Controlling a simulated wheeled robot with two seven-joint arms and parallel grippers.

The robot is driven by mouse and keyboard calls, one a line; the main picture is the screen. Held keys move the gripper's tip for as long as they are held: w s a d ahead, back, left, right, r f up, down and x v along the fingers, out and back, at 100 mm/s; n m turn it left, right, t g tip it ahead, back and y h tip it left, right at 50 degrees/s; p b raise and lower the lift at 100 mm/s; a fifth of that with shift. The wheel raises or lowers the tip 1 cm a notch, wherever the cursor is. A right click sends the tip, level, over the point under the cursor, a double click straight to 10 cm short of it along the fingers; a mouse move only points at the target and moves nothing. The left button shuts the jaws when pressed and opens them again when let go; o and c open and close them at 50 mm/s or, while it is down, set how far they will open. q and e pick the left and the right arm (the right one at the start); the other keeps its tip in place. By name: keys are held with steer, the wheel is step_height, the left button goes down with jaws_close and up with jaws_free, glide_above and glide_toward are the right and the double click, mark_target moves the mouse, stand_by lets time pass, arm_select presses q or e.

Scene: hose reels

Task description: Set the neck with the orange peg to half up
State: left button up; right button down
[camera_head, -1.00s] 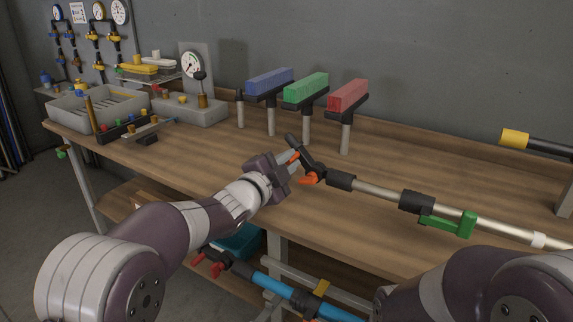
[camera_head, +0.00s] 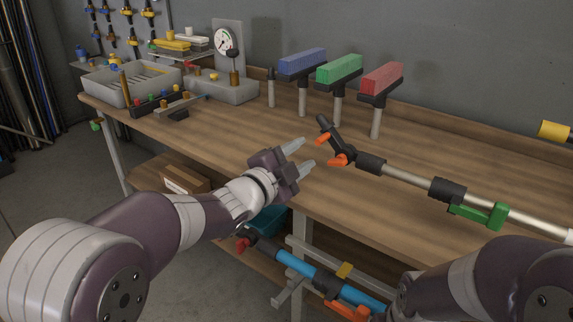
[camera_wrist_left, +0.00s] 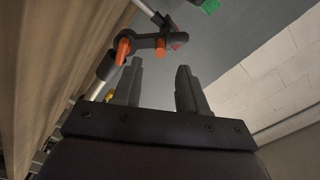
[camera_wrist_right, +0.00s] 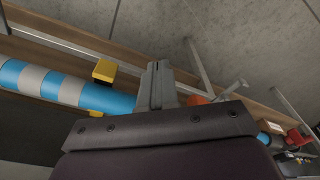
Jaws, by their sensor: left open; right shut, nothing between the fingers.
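The black neck (camera_head: 331,132) stands at the left end of a silver pole (camera_head: 408,180) and leans up and to the left from its joint. An orange peg (camera_head: 323,139) sticks out of its side. An orange lever (camera_head: 341,160) sits at the joint. My left gripper (camera_head: 308,154) is open and empty, left of and below the neck, apart from it. In the left wrist view the neck (camera_wrist_left: 143,42), the peg (camera_wrist_left: 160,48) and the lever (camera_wrist_left: 122,50) show beyond the fingers. My right gripper (camera_wrist_right: 157,85) is shut and empty; it shows only in the right wrist view.
The pole lies above the wooden bench (camera_head: 235,140) and carries a green lever (camera_head: 485,214). Blue, green and red blocks (camera_head: 381,79) stand on posts behind. A grey tray (camera_head: 125,97) is at the back left. A blue pole (camera_head: 295,263) runs below the bench's front edge.

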arm_select(q)
steer(key=v, duration=0.5)
steer(key=shift+s+a, duration=0.2)
steer(key=shift+s, duration=0.05)
